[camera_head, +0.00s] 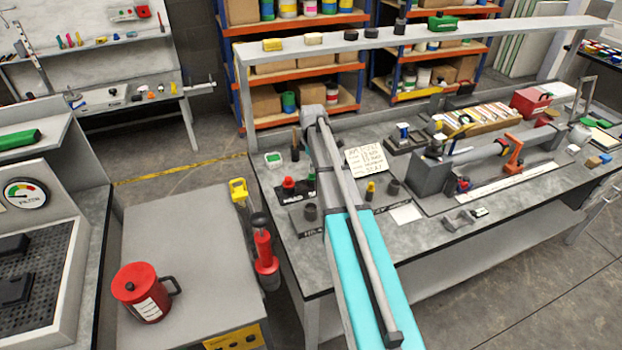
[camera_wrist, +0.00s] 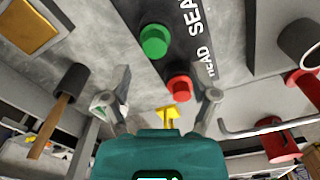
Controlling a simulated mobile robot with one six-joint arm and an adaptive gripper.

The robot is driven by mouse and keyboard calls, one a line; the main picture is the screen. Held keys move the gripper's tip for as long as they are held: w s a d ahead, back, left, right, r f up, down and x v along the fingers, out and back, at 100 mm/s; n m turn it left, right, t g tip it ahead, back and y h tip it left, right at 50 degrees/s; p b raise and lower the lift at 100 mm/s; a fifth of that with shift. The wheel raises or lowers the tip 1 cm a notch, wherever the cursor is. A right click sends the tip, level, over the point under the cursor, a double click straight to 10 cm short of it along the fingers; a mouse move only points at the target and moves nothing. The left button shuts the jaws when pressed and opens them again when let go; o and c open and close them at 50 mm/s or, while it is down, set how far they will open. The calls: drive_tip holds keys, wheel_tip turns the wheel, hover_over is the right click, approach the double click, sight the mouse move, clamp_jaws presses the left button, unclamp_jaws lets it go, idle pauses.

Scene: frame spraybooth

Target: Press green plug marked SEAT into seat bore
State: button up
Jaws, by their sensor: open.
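In the wrist view the green plug (camera_wrist: 154,40) stands on a dark strip (camera_wrist: 190,50) with white lettering, near the letters "SEA". A red plug (camera_wrist: 178,88) stands near "HEAD" on the same strip. My gripper (camera_wrist: 167,83) is open, its fingers spread to either side of the red plug's place in the picture, with nothing held. The green plug shows beyond the fingertips. I cannot identify the seat bore in either view.
The head view shows a crowded workbench (camera_head: 430,232) under a raised shelf (camera_head: 370,40), and a red can (camera_head: 140,290) at lower left.

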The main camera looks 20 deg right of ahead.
sight(312, 177)
drive_tip(key=shift+w+d+f+b, duration=0.1)
drive_tip(key=shift+w+f+b, duration=0.05)
drive_tip(key=shift+f+b, duration=0.55)
drive_tip(key=shift+w+d+f+b, duration=0.1)
drive_tip(key=shift+f+b, duration=0.45)
drive_tip(key=shift+f, duration=0.2)
drive_tip(key=shift+f+b, duration=0.95)
drive_tip(key=shift+b, duration=0.05)
drive_tip(key=c, duration=1)
